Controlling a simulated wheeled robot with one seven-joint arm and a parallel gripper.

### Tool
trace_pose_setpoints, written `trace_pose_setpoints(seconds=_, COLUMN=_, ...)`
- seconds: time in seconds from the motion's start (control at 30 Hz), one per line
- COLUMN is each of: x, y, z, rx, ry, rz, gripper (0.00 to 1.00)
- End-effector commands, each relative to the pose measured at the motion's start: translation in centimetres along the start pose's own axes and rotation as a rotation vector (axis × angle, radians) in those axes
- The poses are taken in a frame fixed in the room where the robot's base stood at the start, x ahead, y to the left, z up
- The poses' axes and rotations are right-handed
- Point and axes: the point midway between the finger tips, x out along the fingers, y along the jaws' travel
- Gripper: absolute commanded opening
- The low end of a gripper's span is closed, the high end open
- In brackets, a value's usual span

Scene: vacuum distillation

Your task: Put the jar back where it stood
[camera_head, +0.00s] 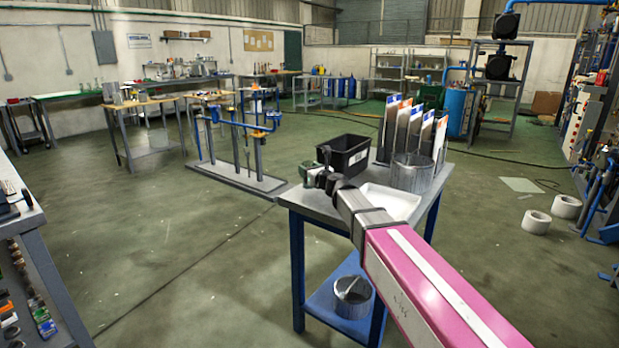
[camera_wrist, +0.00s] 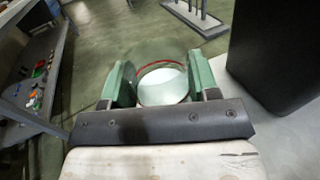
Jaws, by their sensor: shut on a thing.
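The jar (camera_wrist: 163,86) sits between my green fingers in the wrist view. It looks like clear glass with white contents and a red ring near its rim. My gripper (camera_wrist: 160,66) is shut on it, with one finger on each side. In the head view my gripper (camera_head: 312,174) is at the far left corner of the grey table (camera_head: 305,200), left of the black bin.
The black bin (camera_head: 343,153) stands close to the right of my gripper; it also shows in the wrist view (camera_wrist: 275,50). A white tray (camera_head: 392,201), a metal pot (camera_head: 411,172) and several upright binders (camera_head: 425,128) share the table. Open floor (camera_head: 190,240) lies to the left.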

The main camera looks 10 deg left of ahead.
Motion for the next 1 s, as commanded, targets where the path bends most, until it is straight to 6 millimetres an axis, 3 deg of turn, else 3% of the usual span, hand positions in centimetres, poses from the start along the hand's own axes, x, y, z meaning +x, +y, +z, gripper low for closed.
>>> trace_pose_setpoints(seconds=0.2, x=0.0, y=0.0, z=-2.4, rx=0.001, ry=0.001, rz=0.001, gripper=0.24)
trace_pose_setpoints(seconds=0.63, x=0.0, y=0.0, z=-2.9, rx=0.0, ry=0.0, rz=0.0, gripper=0.24)
trace_pose_setpoints(seconds=0.67, x=0.0, y=0.0, z=-2.8, rx=0.0, ry=0.0, rz=0.0, gripper=0.64)
trace_pose_setpoints(seconds=0.7, x=0.0, y=0.0, z=-2.8, rx=0.0, ry=0.0, rz=0.0, gripper=0.78)
trace_pose_setpoints(seconds=1.0, x=0.0, y=0.0, z=-2.8, rx=0.0, ry=0.0, rz=0.0, gripper=0.8)
